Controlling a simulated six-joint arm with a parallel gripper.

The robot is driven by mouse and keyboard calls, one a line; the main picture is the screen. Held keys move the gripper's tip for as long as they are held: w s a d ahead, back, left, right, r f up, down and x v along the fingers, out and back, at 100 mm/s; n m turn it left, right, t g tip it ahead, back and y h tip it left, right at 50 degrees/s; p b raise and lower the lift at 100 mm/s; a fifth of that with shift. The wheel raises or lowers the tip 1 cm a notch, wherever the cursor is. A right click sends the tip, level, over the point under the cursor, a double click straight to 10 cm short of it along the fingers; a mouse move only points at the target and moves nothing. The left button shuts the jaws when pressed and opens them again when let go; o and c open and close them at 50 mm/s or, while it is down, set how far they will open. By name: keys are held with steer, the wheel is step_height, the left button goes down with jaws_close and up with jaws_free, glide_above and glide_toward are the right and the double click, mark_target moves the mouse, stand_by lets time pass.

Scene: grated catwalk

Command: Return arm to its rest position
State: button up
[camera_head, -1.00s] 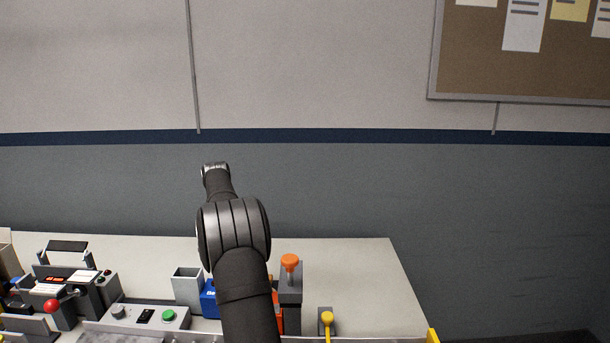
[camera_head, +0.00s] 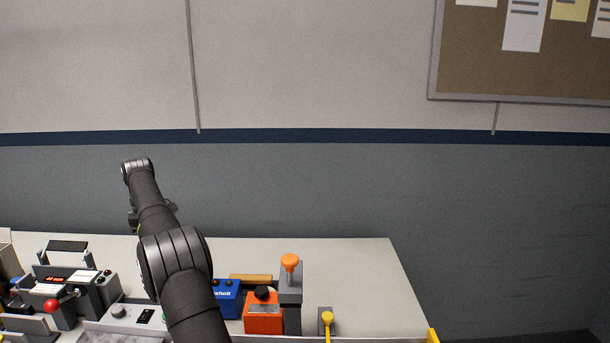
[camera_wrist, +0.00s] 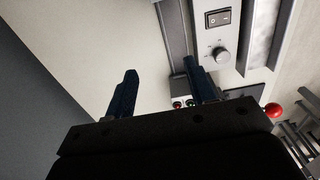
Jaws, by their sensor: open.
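My gripper (camera_wrist: 158,92) shows in the wrist view with its two dark fingers apart and nothing between them. Pale tabletop lies behind the fingers. In the head view my black arm rises from the bottom edge and leans up and to the left over the table (camera_head: 350,270). The fingers cannot be made out in the head view.
A blue box (camera_head: 226,298), an orange box (camera_head: 263,318) and a grey post with an orange knob (camera_head: 290,263) stand right of my arm. A yellow-topped lever (camera_head: 326,318) is nearer the front. Devices with a red ball knob (camera_head: 51,306) crowd the left. The table's right part is clear.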

steer(key=s+a+f, duration=0.3)
steer(key=a, duration=0.2)
steer(key=shift+a, duration=0.15)
steer(key=shift+o, duration=0.2)
steer(key=o, duration=1.1)
steer(key=shift+c, duration=0.2)
steer(key=s+d+r+t+y, duration=0.1)
steer(key=s+r+t, duration=0.1)
steer(key=s+r, duration=0.55)
steer(key=s+d+r+t+y, duration=0.15)
steer(key=s+r, duration=0.35)
steer(key=s, duration=0.5)
steer(key=x, duration=0.9)
steer(key=shift+w+f, duration=0.2)
steer(key=shift+f, duration=0.15)
